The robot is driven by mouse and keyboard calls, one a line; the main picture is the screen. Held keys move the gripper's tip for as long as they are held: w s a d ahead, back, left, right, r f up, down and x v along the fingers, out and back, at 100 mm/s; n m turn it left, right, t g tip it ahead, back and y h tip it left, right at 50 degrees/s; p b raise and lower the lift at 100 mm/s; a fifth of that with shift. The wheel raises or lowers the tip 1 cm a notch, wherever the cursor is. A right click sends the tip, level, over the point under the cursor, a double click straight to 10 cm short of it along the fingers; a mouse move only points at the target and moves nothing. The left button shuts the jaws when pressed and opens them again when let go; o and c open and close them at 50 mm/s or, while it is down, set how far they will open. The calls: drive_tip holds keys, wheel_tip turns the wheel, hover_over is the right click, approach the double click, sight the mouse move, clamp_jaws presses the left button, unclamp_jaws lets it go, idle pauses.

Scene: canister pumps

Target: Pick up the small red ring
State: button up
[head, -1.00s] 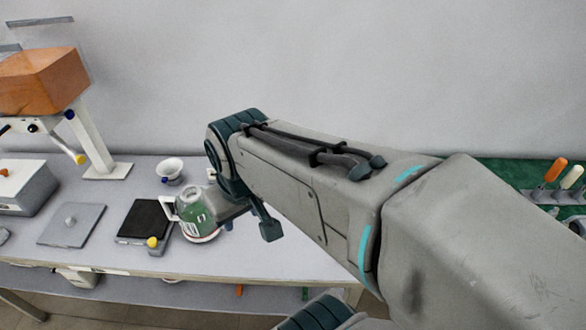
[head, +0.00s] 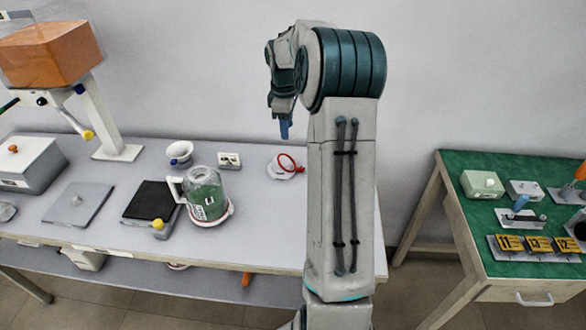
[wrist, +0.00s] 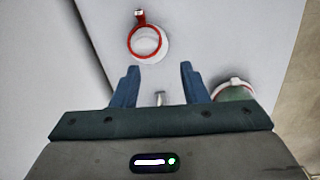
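The small red ring (head: 288,155) is at the right part of the grey bench, on or against a low white round piece (head: 272,170). In the wrist view the ring (wrist: 131,38) shows as a red loop with a short tab, over the white round piece (wrist: 149,58). I cannot tell whether it lies flat or leans. My gripper (head: 285,130) hangs above the bench, pointing down, above the ring in the head picture. In the wrist view my gripper (wrist: 160,72) has its two blue fingers wide apart with nothing between them. The ring is beyond the fingertips.
A glass jug with green contents (head: 205,194) stands left of the ring. A black plate (head: 150,202) lies farther left. A green-topped table (head: 470,215) stands right, across a gap.

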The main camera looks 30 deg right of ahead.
drive_tip(key=shift+n+y, duration=0.3)
drive_tip(key=shift+n, duration=0.3)
drive_tip(key=d+f, duration=0.2)
drive_tip(key=f, duration=0.2)
drive_tip(key=w+d+f, duration=0.1)
drive_tip(key=d+f, duration=0.1)
drive_tip(key=f, duration=0.2)
drive_tip(key=d+f, duration=0.2)
drive_tip(key=f, duration=0.2)
drive_tip(key=shift+w+f, duration=0.3)
drive_tip(key=shift+f, duration=0.05)
drive_tip(key=shift+s+a+f+p, duration=0.1)
drive_tip(key=shift+f+p, duration=0.15)
drive_tip(key=shift+f, duration=1.35)
drive_tip(key=shift+a+f+p, duration=0.1)
drive_tip(key=shift+f+p, duration=0.15)
drive_tip(key=shift+f, duration=1.3)
clamp_jaws()
